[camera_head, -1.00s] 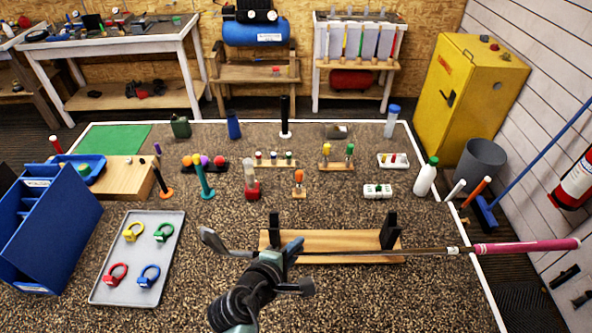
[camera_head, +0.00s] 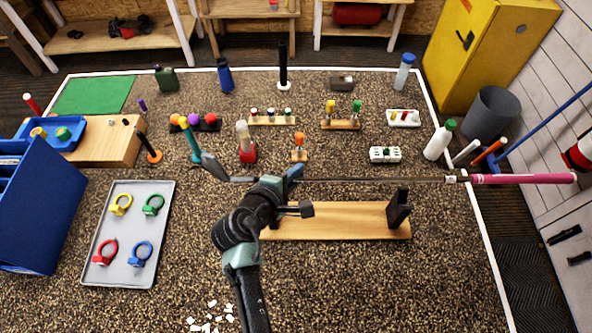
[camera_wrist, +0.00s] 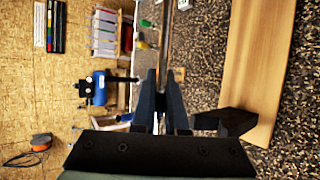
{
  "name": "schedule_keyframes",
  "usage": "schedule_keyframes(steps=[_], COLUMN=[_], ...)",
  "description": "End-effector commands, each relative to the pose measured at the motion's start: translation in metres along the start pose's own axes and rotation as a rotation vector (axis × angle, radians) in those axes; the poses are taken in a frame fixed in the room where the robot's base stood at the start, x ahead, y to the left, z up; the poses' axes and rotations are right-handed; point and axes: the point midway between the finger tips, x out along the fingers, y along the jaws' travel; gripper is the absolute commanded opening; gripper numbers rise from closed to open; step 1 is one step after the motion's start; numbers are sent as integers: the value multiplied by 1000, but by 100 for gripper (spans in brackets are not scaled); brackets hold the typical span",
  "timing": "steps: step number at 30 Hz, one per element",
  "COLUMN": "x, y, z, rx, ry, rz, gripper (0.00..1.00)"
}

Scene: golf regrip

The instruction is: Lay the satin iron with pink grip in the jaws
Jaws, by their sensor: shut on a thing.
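The satin iron with pink grip lies level across the head view, its metal head (camera_head: 214,168) at left, its shaft (camera_head: 400,180) running right to the pink grip (camera_head: 525,179). My gripper (camera_head: 294,174) is shut on the shaft near the head end. The shaft also shows between my fingers (camera_wrist: 166,105) in the wrist view. The jaws are black uprights on a wooden base (camera_head: 340,222).
A grey tray (camera_head: 128,268) with coloured rings lies left. Behind the shaft stand an orange-topped holder (camera_head: 299,150), a white block (camera_head: 385,155) and a white bottle (camera_head: 439,140). A blue bin (camera_head: 40,220) is far left.

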Motion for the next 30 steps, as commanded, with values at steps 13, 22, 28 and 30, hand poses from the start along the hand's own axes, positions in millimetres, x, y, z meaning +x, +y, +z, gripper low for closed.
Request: schedule_keyframes(steps=[13,22,28,30], x=[19,40,51,52], y=[-31,-65,-82,-84], z=[-9,-19,-23,-24], rx=[1,0,0,0], ry=[-3,-3,-3,-3], rz=[7,7,7,6], gripper=[0,0,0,0])
